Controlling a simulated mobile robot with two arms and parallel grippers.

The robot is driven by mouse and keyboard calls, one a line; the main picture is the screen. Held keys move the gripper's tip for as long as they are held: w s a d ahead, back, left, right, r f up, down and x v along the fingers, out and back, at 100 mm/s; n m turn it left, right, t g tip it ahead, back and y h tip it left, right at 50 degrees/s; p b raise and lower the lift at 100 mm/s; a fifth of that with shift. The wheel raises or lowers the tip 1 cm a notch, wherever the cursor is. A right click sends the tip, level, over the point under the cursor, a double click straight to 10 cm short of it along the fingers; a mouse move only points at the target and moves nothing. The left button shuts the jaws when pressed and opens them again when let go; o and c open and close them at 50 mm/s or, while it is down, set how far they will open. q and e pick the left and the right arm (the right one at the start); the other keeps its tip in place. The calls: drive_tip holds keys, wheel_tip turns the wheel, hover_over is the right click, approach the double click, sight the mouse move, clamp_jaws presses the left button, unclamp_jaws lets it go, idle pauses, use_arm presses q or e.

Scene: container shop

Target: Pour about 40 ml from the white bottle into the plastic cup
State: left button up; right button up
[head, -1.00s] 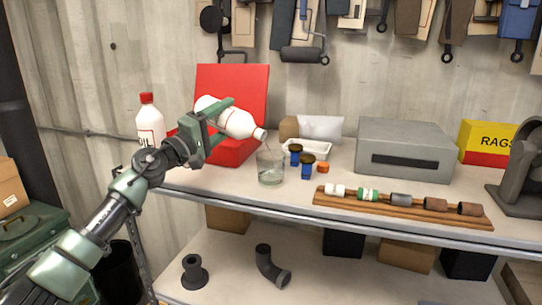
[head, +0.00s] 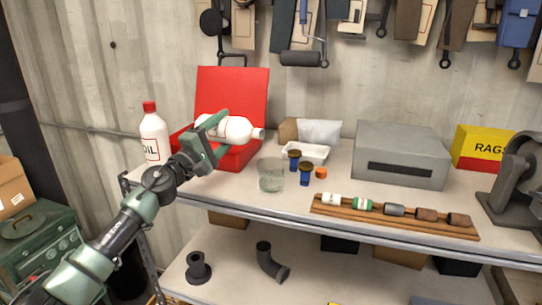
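The white bottle (head: 238,130) lies roughly level in my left gripper (head: 211,142), its open mouth to the right. The gripper is shut around the bottle's body and holds it above the bench, in front of the red box. The clear plastic cup (head: 271,175) stands upright on the bench, below and slightly right of the bottle's mouth. Some clear liquid shows low in the cup. No stream shows between mouth and cup. My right gripper is not in view.
An OIL bottle (head: 154,134) stands at the left, by the open red box (head: 238,92). Blue-bodied items (head: 304,178) and an orange cap (head: 321,173) are close right of the cup. A wooden rack (head: 390,221) lies along the front edge; a grey box (head: 400,155) stands behind.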

use_arm(q)
drive_tip(key=shift+r+n+p, duration=0.1)
drive_tip(key=shift+n+p, duration=0.2)
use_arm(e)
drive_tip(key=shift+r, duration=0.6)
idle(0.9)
